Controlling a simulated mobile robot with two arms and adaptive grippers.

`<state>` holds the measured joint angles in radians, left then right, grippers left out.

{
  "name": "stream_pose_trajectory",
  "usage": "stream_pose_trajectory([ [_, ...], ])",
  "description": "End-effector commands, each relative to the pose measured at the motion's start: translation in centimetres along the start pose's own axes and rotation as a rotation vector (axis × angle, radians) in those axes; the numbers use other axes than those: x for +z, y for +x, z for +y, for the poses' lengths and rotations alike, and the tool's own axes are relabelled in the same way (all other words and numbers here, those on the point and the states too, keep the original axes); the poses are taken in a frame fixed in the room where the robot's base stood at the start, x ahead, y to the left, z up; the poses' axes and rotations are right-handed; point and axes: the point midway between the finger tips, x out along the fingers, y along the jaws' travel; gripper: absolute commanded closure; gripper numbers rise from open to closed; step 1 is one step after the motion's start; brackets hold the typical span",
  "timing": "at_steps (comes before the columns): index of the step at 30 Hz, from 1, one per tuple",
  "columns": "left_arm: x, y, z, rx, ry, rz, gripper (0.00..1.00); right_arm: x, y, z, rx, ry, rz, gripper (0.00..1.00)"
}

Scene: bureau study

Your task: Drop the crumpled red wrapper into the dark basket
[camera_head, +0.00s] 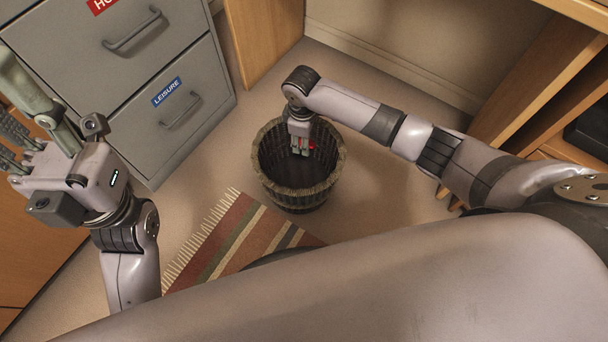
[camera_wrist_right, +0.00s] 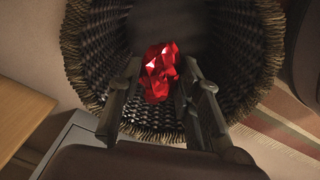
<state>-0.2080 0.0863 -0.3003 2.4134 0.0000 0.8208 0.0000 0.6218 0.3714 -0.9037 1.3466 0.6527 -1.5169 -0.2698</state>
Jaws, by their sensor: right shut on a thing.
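The crumpled red wrapper (camera_wrist_right: 160,72) is shiny and faceted. It sits between the fingertips of my right gripper (camera_wrist_right: 160,82), which is shut on it. The dark woven basket (camera_head: 296,199) stands on the floor, round and open at the top. The right gripper points down inside its opening, and the wrapper shows against the basket's inner wall (camera_wrist_right: 98,45) in the wrist view. My left gripper (camera_head: 14,150) is at the left edge, away from the basket; its finger opening is unclear.
A grey filing cabinet (camera_head: 130,75) with labelled drawers stands left of the basket. A striped fringed rug (camera_head: 232,240) lies in front of it. Wooden furniture (camera_head: 530,90) stands at the right, and a wooden panel (camera_head: 262,40) is behind.

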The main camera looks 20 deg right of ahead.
Motion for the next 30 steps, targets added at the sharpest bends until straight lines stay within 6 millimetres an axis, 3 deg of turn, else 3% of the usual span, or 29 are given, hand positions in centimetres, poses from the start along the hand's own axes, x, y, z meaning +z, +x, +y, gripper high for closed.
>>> stream_pose_trajectory([
  [11, 0.08, 0.22, 0.01, 0.006, 0.002, 0.013, 0.6, -0.01, 0.38, -0.01, 0.0, 0.0, 0.0, 0.75],
  [12, 0.08, 0.21, 0.01, 0.006, 0.002, 0.013, 0.6, -0.01, 0.38, -0.01, 0.0, 0.0, 0.0, 0.67],
  [22, 0.08, 0.2, 0.02, 0.006, 0.002, 0.013, 0.6, -0.02, 0.4, -0.02, 0.0, 0.0, 0.0, 0.45],
  [30, 0.09, 0.19, 0.02, 0.006, 0.002, 0.013, 0.6, -0.02, 0.39, -0.03, 0.0, 0.0, 0.001, 0.44],
])
